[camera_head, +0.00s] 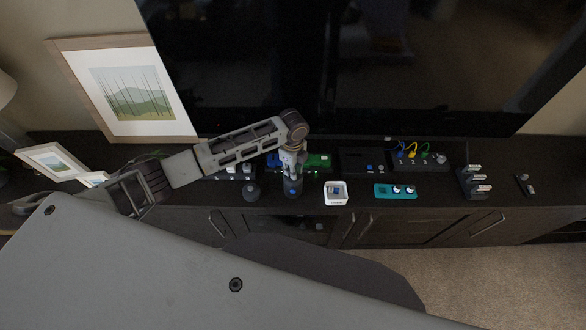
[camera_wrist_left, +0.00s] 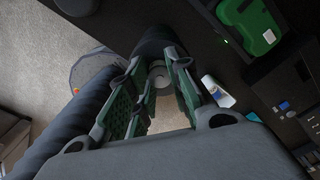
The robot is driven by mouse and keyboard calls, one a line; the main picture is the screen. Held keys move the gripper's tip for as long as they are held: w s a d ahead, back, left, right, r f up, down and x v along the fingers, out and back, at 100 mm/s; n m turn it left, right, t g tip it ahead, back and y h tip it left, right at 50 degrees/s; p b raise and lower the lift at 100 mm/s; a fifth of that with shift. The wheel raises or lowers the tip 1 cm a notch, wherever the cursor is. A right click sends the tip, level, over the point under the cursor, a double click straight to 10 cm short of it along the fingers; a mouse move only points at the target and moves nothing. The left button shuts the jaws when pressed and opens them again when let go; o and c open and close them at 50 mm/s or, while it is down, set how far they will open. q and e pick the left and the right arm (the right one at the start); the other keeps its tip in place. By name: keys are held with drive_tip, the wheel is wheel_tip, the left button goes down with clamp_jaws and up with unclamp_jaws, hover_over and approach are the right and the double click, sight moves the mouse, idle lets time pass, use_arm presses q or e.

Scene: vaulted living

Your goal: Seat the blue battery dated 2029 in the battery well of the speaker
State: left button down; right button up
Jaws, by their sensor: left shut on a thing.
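My left gripper (camera_head: 291,173) points down over the front of the dark cabinet top. In the left wrist view its green-padded fingers (camera_wrist_left: 155,100) are closed in around a light grey, round-ended thing (camera_wrist_left: 158,75); I cannot tell what it is or read any date. A dark cylinder (camera_head: 293,188) with a blue spot stands right under the gripper. I cannot tell whether it is the speaker, and no battery well is clear. A white open box (camera_head: 336,199) beside it holds a small blue item, perhaps a battery. The box also shows in the left wrist view (camera_wrist_left: 217,92). My right gripper is not in view.
A small dark round object (camera_head: 251,191) stands left of the cylinder. A green item (camera_head: 318,161) lies behind. The television (camera_head: 350,70) rises behind.

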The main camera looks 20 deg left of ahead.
use_arm(q)
drive_tip(key=c, duration=1.3)
unclamp_jaws()
drive_tip(key=shift+r, duration=0.1)
drive_tip(key=shift+r+b, duration=0.7)
drive_tip(key=shift+r, duration=5.3)
drive_tip(key=shift+d, duration=0.1)
